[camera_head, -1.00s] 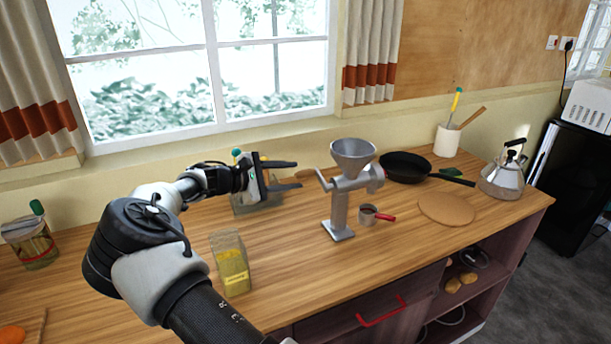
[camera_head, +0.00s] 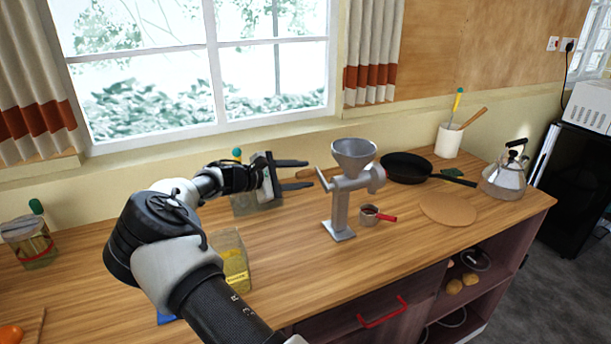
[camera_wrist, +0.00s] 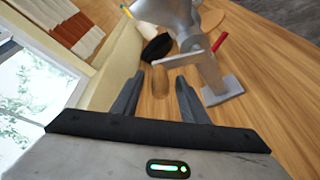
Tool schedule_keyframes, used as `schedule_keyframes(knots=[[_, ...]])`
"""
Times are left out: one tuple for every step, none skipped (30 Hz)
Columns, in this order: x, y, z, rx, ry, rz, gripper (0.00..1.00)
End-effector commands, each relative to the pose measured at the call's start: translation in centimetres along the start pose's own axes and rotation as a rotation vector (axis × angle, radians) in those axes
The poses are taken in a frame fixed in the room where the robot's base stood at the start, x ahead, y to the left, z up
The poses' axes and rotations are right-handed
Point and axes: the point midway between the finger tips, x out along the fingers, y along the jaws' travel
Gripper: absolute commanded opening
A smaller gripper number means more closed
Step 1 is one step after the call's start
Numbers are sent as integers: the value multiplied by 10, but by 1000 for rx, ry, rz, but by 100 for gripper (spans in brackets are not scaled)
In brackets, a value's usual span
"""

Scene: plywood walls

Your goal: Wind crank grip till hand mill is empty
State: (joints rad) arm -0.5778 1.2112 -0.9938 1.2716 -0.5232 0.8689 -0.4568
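The grey metal hand mill (camera_head: 340,205) stands on the wooden counter, with a funnel hopper (camera_head: 354,152) on top. Its crank arm (camera_head: 322,180) points left; it also shows in the wrist view (camera_wrist: 177,61). A brown wooden crank grip (camera_wrist: 160,82) shows at the arm's end, between my fingers as seen in the wrist view. My gripper (camera_head: 308,174) is open, fingers pointing right towards the mill; it also shows in the wrist view (camera_wrist: 160,78). Contact with the grip cannot be told. A small metal cup (camera_head: 369,216) with a red handle sits by the mill. The hopper's inside is not clear.
A black frying pan (camera_head: 406,167), a round wooden board (camera_head: 448,208) and a kettle (camera_head: 505,178) stand right of the mill. A clear container with yellow contents (camera_head: 235,268) is near my arm. Another clear container (camera_head: 243,207) is behind my gripper. The counter before the mill is clear.

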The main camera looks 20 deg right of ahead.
Motion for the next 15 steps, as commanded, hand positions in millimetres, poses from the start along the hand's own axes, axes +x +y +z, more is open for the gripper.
schedule_keyframes(knots=[[3,0,0,0,0,0,40],[4,0,0,0,-1,0,40],[6,0,0,0,-1,0,40],[7,0,0,0,-1,-1,40],[8,0,0,0,-1,-1,40],[10,0,0,0,-1,-1,40],[11,0,0,0,-1,0,40],[12,0,0,0,-1,0,40],[14,0,0,0,-1,0,40],[15,0,0,0,-1,0,40],[16,0,0,0,0,0,40],[17,0,0,0,0,0,40],[19,0,0,0,0,0,40],[20,-1,0,0,0,0,40],[22,-1,0,0,0,-1,40]])
